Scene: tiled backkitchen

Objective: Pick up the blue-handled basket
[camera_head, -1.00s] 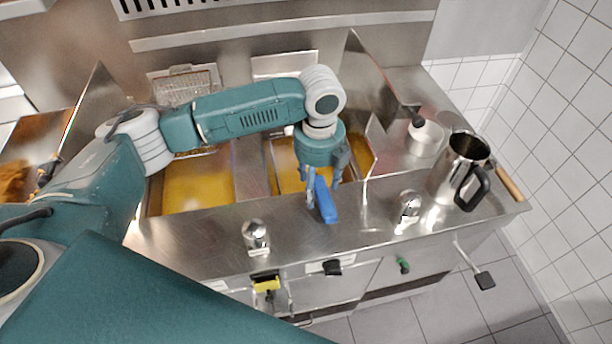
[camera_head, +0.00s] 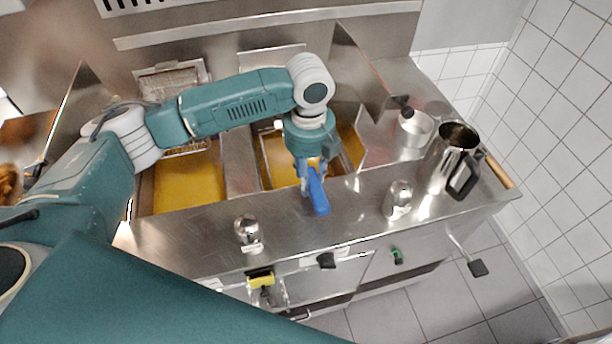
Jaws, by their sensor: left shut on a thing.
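The blue handle (camera_head: 318,194) of the basket points toward me over the steel counter front. My left gripper (camera_head: 313,178) is above it with its fingers down around the handle, shut on it. The basket's body is mostly hidden behind my gripper and wrist; part of a wire rim (camera_head: 345,163) shows at the right fryer well, over yellow oil (camera_head: 280,163). I cannot tell how high the basket sits. My right gripper is not in view.
A second well with yellow oil (camera_head: 188,182) lies to the left. Two shakers (camera_head: 248,232) (camera_head: 398,199) stand on the counter front.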

